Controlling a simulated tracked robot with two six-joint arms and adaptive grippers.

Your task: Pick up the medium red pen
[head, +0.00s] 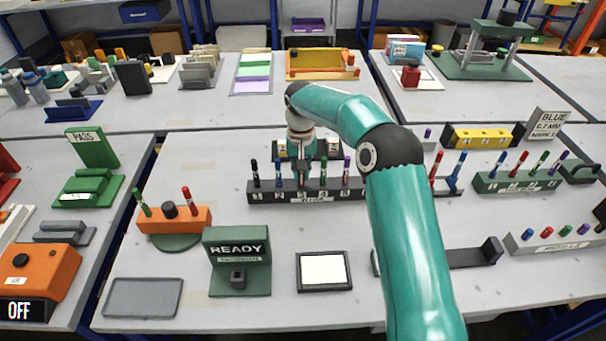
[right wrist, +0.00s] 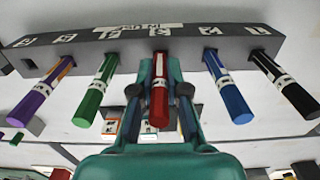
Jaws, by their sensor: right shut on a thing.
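The medium rack (head: 264,196) is a dark block on the middle table, with a row of upright pens in numbered slots. In the right wrist view it shows as a grey block (right wrist: 100,47) holding purple, green, red, blue and black pens. The medium red pen (right wrist: 159,108) stands in the middle slot. My right gripper (right wrist: 160,90) has its fingers on either side of this pen and is shut on it. In the head view my right gripper (head: 302,168) is over the rack's middle and mostly hides the red pen. My left gripper is not in view.
An orange holder (head: 180,222) is to the left. A green READY stand (head: 238,268) and a white-topped pad (head: 323,269) are in front. A green rack (head: 510,183) is to the right.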

